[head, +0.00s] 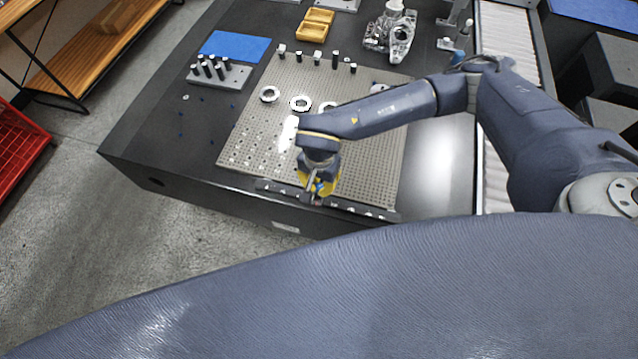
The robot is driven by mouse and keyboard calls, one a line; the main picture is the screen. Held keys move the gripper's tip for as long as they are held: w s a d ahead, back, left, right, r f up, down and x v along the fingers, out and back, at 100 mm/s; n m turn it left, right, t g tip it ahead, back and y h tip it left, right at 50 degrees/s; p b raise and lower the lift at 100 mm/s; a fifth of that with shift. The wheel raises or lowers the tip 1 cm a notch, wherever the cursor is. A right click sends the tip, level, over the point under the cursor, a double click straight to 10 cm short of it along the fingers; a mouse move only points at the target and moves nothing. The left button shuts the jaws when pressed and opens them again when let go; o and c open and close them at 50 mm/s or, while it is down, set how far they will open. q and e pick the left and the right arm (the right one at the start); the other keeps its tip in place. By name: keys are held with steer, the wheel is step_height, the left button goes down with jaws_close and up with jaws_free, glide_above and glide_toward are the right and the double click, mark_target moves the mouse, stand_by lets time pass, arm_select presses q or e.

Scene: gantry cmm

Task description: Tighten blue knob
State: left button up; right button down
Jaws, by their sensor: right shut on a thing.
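My right gripper (317,194) reaches down at the front edge of the perforated fixture plate (375,170), over the dark rail (368,210) there. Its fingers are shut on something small. A speck of blue, seemingly the blue knob (319,187), shows between the fingers, with a little red close by. The wrist and fingers hide most of it, so I cannot tell how far it is turned. My left gripper is not in view.
Ring parts (300,103) and several dark pins stand on the plate. A pin block (220,74), blue mat (235,46), yellow tray (315,25) and metal casting (390,38) lie behind. The dark table's left part is mostly clear.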

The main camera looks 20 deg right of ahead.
mark_target(319, 186)
steer(key=shift+m, duration=0.7)
steer(key=c, duration=1.2)
jaws_free()
step_height(319, 186, up, 12)
